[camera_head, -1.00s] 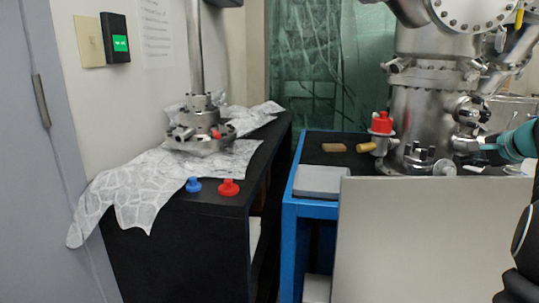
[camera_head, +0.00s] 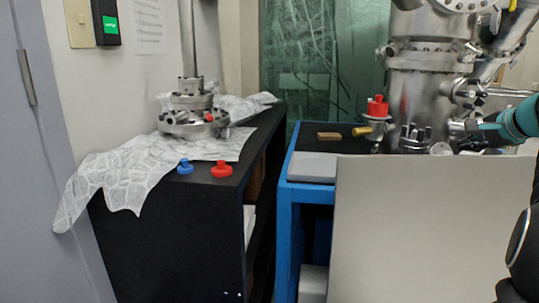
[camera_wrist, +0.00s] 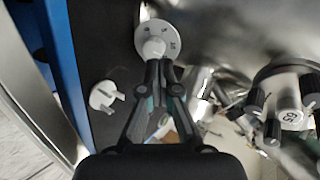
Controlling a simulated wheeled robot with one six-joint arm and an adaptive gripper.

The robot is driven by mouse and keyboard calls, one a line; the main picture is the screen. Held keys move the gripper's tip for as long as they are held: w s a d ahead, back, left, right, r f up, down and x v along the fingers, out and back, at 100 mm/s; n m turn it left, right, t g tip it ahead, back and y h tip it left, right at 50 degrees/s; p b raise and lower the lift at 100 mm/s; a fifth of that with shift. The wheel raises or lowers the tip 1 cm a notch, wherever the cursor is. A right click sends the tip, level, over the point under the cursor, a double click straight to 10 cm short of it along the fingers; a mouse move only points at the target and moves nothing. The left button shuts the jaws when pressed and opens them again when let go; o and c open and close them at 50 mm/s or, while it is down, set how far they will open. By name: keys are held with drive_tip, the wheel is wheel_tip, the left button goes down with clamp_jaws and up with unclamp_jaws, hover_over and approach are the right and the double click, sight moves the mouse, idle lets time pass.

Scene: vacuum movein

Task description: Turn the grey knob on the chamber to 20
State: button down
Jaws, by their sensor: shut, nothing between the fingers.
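The steel chamber (camera_head: 430,95) stands on the blue-framed bench at the right of the head view. In the wrist view a pale grey knob (camera_wrist: 155,47) sits on a round white dial plate (camera_wrist: 165,28) with dark marks too small to read. My gripper (camera_wrist: 163,66) is shut and empty, its fingertips at the knob's near edge; I cannot tell whether they touch it. In the head view my gripper (camera_head: 463,131) is by the chamber's lower right side. A pale round part (camera_head: 440,149) shows low on the chamber there, perhaps the same dial. The knob's setting is unclear.
A pronged white part (camera_wrist: 103,97) lies left of my fingers. A flange with black knobs (camera_wrist: 290,112) stands close on the right. A red-capped valve (camera_head: 377,108) is left of the chamber. A pale panel (camera_head: 415,230) covers the bench front.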

drive_tip(key=w, duration=0.1)
drive_tip(key=w+f, duration=0.1)
drive_tip(key=w, duration=0.1)
drive_tip(key=w+p, duration=0.1)
drive_tip(key=w, duration=0.1)
drive_tip(key=shift+a+f, duration=0.1)
drive_tip(key=shift+f, duration=0.2)
drive_tip(key=shift+w+f, duration=0.3)
drive_tip(key=shift+w, duration=0.4)
drive_tip(key=shift+f, duration=0.2)
drive_tip(key=shift+d+r+p, duration=0.2)
drive_tip(key=shift+d+p, duration=0.5)
drive_tip(key=shift+p, duration=0.25)
drive_tip(key=shift+d+f+p, duration=0.2)
drive_tip(key=shift+d+p, duration=0.15)
drive_tip(key=shift+d, duration=0.25)
drive_tip(key=shift+r, duration=0.1)
drive_tip(key=shift+w+d+r+p, duration=0.15)
drive_tip(key=shift+r+p, duration=0.15)
drive_tip(key=shift+p, duration=0.25)
drive_tip(key=s+r, duration=0.2)
drive_tip(key=s, duration=0.3)
drive_tip(key=shift+s+b, duration=0.35)
drive_tip(key=shift+b, duration=0.05)
